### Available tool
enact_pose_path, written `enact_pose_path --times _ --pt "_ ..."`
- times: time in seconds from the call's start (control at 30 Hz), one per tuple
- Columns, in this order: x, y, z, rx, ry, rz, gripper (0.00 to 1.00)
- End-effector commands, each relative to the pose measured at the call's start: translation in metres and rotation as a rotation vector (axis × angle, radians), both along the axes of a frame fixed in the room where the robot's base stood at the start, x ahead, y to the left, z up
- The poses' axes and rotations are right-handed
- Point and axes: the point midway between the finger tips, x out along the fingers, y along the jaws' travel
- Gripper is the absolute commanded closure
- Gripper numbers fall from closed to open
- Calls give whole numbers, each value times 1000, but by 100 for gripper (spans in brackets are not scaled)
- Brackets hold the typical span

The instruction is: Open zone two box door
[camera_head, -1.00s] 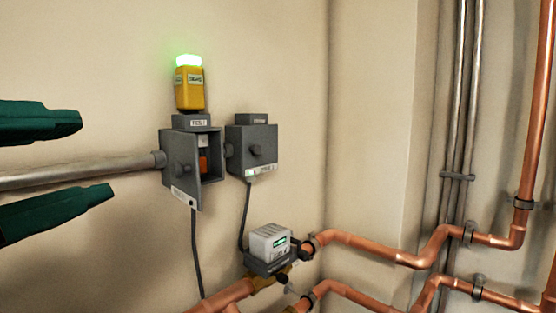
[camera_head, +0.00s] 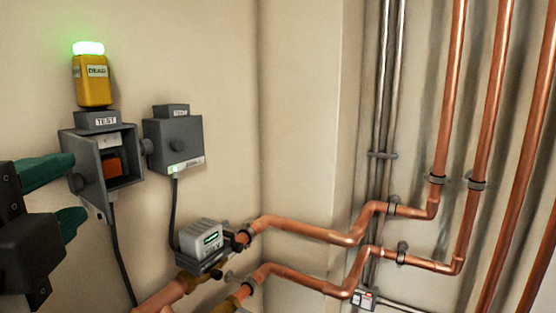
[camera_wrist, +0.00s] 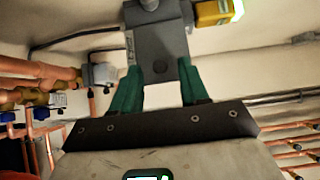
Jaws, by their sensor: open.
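Two small grey boxes hang on the wall in the head view. My gripper (camera_head: 80,188) is open at the left box's left side. In the wrist view my gripper (camera_wrist: 160,90) has its fingers either side of a grey panel (camera_wrist: 155,42) with a knob.
A yellow tester (camera_head: 92,82) with a lit green top stands above the left box. A grey and white unit (camera_head: 205,240) sits on copper pipes (camera_head: 310,230) below. Dark cables hang from both boxes. More vertical pipes fill the right side; the upper middle wall is bare.

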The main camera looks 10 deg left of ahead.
Motion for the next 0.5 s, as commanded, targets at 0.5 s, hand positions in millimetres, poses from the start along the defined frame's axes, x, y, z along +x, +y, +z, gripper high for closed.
enact_pose_path --times 0.5 --pt "10 3 0 0 0 0 62"
